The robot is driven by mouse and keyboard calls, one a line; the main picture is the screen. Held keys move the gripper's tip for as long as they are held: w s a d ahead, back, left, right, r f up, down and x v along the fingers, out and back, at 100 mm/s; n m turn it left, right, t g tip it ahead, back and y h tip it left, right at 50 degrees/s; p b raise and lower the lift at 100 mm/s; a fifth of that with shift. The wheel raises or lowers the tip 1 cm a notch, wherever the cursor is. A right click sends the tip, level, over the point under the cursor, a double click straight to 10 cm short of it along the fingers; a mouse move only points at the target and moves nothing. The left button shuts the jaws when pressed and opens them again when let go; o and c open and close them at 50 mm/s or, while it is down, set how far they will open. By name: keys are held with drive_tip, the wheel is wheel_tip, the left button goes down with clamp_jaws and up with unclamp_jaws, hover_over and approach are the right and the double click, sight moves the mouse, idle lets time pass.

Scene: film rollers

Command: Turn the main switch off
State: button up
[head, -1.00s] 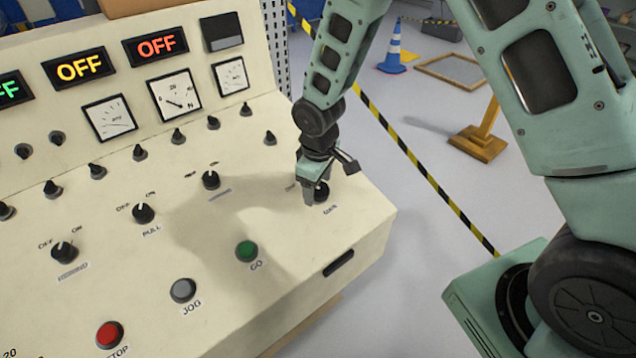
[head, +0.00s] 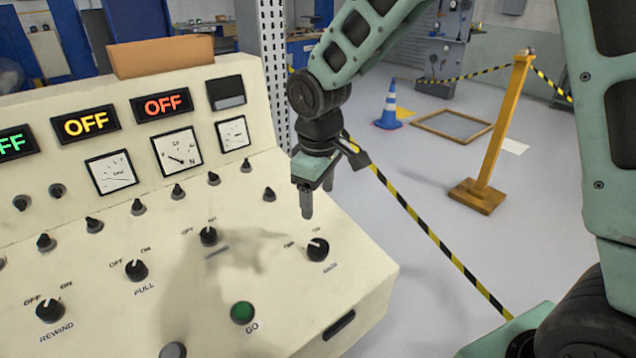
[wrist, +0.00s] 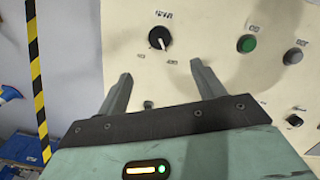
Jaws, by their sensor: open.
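The main switch (head: 318,249) is a black rotary knob near the right end of the cream control panel. Its white mark appears to point up and left, towards the left of two small labels that are too blurred to read. In the wrist view the same knob (wrist: 159,38) stands free beyond my fingertips, with its white mark pointing down and slightly right. My gripper (head: 308,216) is above and behind the knob, apart from it, with its fingers pointing down. In the wrist view my gripper (wrist: 160,77) is open and empty between its two fingers.
The green GO button (head: 243,312) and the PULL knob (head: 136,270) are on the same panel. Displays reading OFF (head: 166,105) are on its upright face. A yellow post (head: 503,120) and a blue cone (head: 390,105) stand on the floor to the right.

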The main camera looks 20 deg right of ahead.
drive_tip(key=shift+s+r, duration=0.1)
drive_tip(key=shift+r, duration=1.25)
drive_tip(key=shift+a, duration=0.1)
